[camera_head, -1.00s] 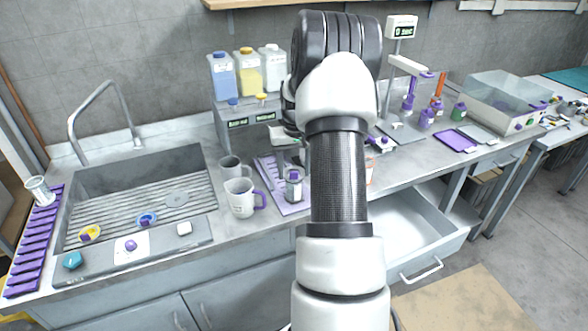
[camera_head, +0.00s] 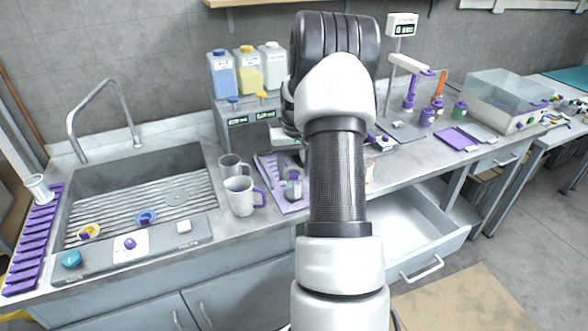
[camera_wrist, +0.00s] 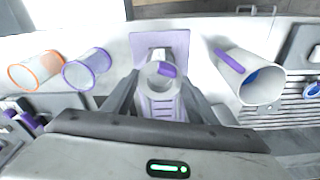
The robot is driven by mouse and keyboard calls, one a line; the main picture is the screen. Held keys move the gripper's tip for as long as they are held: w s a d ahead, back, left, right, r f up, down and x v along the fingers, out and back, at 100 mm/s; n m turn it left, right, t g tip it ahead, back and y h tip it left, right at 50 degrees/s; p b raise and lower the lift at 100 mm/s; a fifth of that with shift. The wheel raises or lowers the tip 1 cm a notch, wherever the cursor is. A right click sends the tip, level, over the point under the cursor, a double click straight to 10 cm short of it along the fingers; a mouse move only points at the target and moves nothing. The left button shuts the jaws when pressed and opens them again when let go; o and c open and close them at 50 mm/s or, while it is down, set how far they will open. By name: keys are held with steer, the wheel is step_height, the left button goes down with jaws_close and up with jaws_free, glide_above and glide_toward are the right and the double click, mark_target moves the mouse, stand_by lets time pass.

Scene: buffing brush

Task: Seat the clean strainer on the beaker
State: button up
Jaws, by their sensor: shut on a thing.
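My gripper (camera_wrist: 160,92) is shut on a grey round piece with a purple tab (camera_wrist: 159,73), above or at a purple mat (camera_wrist: 143,41). I cannot tell whether this piece is the strainer, or whether it touches something below. In the head view a small greyish cup-like thing with a purple mark (camera_head: 293,187) is at the mat (camera_head: 268,169), beside my arm. My arm hides much of this area. In the wrist view, two clear vessels, one orange-rimmed (camera_wrist: 37,71) and one purple-rimmed (camera_wrist: 87,68), are to the left.
A pale mug with a purple handle (camera_head: 240,197) and a grey mug (camera_head: 231,168) stand left of the mat. The sink (camera_head: 185,165) is further left, with yellow (camera_head: 89,232) and blue (camera_head: 146,218) pieces at its front. An open drawer (camera_head: 410,225) projects below the counter.

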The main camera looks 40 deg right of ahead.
steer(key=shift+f, duration=0.15)
steer(key=o, duration=0.7)
steer(key=shift+o, duration=0.2)
step_height(320, 180, up, 11)
steer(key=s+p, duration=0.1)
steer(key=p, duration=0.4)
steer(key=shift+a+p, duration=0.3)
steer(key=shift+p, duration=0.1)
steer(key=shift+s, duration=0.1)
